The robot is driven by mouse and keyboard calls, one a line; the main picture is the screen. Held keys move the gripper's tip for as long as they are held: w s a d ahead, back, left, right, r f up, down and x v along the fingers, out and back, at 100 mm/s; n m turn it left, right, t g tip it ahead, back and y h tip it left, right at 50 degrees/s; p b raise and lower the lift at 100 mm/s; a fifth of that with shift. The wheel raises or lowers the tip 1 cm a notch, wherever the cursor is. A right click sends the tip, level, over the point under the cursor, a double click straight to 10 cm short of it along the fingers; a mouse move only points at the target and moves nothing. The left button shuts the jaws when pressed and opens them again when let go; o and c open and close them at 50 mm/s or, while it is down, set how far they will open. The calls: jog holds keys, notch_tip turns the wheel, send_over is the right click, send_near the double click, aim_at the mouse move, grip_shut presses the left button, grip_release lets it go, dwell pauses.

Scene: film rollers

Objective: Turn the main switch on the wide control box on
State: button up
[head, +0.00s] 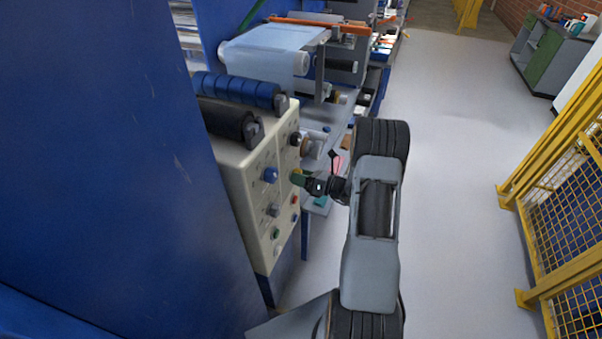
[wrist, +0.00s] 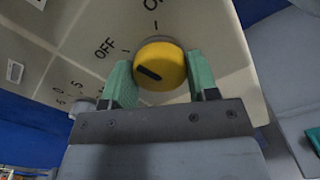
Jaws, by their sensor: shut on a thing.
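The wide control box (head: 236,180) is cream, with several knobs and buttons on its face; it also fills the upper part of the wrist view (wrist: 220,25). The main switch (wrist: 160,66) is a round yellow knob with a dark pointer mark. The mark slants up and left, toward the OFF side. OFF is printed to its upper left and a partly cut-off ON label above it. My gripper (wrist: 160,76) has its green fingers on either side of the knob and is shut on it. In the head view my gripper (head: 302,181) is at the box face and largely hides the switch.
A blue knob (head: 270,174) and other small controls sit close to my gripper on the panel. Yellow mesh fencing (head: 565,215) stands at the right. The grey floor (head: 455,150) between is clear.

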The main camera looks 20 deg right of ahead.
jog(key=shift+m+p, duration=2.1)
jog(key=shift+m, duration=2.2)
jog(key=o, duration=0.9)
jog(key=shift+o, duration=0.2)
jog(key=b+v, duration=0.2)
jog(key=v, duration=1.1)
jog(key=shift+s+d, duration=0.3)
